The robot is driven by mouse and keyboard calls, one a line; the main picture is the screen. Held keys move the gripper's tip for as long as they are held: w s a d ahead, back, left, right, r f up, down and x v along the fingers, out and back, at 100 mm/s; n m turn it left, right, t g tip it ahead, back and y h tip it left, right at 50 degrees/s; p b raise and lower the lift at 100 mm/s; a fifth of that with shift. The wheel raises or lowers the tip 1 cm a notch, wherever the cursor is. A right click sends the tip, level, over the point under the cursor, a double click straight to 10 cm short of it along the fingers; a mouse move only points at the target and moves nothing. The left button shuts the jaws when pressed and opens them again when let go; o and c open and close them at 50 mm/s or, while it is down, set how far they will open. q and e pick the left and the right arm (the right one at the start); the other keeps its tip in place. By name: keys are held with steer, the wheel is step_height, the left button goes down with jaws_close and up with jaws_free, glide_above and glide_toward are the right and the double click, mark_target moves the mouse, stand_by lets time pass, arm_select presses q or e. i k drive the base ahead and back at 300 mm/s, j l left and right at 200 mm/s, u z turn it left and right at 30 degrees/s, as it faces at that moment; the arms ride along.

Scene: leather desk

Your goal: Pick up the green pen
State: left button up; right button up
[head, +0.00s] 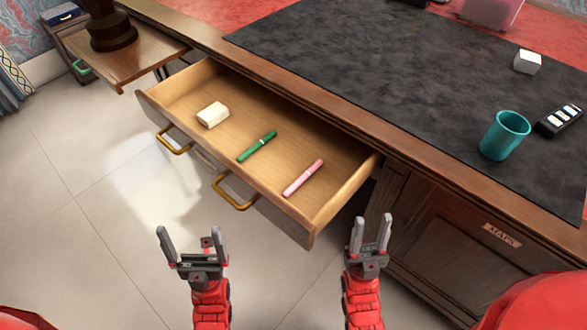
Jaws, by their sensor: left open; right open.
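The green pen (257,146) lies flat in the open wooden drawer (324,144), between a cream-white block (213,115) on its left and a pink pen (303,178) on its right. My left gripper (192,240) is open and empty, outside the drawer's front and below the pen in the picture. My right gripper (371,231) is open and empty, beside the drawer's right front corner and in front of the desk cabinet. Neither gripper touches the pen, which is fully in view.
The drawer's front panel with brass handles (234,192) stands between my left gripper and the pens. The desk top carries a dark leather mat (350,70), a teal cup (504,135), a white cube (527,61) and a black remote-like object (558,121). Floor at left is clear.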

mark_target(243, 157)
steer(key=k+l+z, duration=0.35)
steer(key=l+z, duration=0.2)
steer(key=i+z, duration=0.45)
steer(key=k+l, duration=0.05)
steer(key=k, duration=0.05)
